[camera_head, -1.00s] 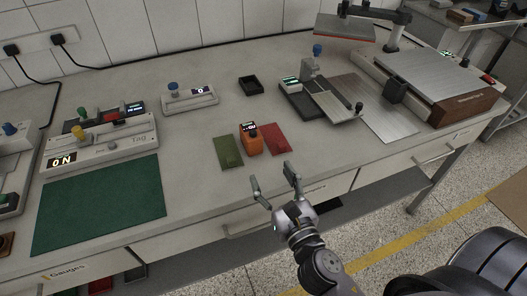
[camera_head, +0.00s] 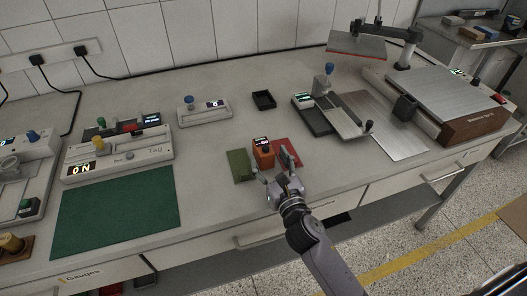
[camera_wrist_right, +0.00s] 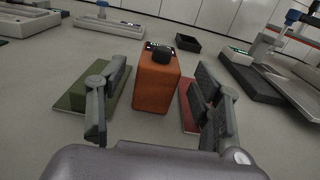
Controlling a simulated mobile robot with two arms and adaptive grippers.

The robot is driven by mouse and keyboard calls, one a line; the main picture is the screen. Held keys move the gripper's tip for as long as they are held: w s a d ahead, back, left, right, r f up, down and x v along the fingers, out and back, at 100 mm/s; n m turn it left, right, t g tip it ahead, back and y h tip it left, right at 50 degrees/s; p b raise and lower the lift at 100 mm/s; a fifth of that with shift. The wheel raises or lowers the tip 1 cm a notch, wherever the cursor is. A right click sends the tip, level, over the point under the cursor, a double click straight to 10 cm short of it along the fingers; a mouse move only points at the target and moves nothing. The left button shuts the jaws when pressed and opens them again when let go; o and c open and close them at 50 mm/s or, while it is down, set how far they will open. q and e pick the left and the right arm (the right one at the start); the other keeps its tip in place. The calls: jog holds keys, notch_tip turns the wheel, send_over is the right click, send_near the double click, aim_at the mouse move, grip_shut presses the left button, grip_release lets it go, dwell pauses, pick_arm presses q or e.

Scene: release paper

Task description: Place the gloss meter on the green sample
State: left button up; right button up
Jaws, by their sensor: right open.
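The orange gloss meter (camera_head: 263,153) stands upright on the bench between a green sample (camera_head: 239,165) on its left and a red sample (camera_head: 288,152) on its right. The wrist view shows the gloss meter (camera_wrist_right: 157,82) with a dark knob on top, straight ahead between the fingers. The green sample (camera_wrist_right: 78,98) lies partly behind the left finger there. My right gripper (camera_head: 274,165) is open at the near side of the gloss meter, its fingers not closed on it. In the wrist view the right gripper (camera_wrist_right: 160,115) has wide-spread fingers. My left gripper is not in view.
A small black tray (camera_head: 263,100) sits behind the gloss meter. A dark green mat (camera_head: 115,212) and instruments with displays lie to the left. A device with a metal plate (camera_head: 385,130) is on the right. The bench front edge runs below my right arm.

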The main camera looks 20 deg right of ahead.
aim_at(263, 148)
jog(key=w, duration=0.5)
jog(key=shift+a+f+p, duration=0.1)
jog(key=shift+a+p, duration=0.1)
jog(key=shift+p, duration=0.15)
jog(key=shift+c, duration=0.4)
grip_shut()
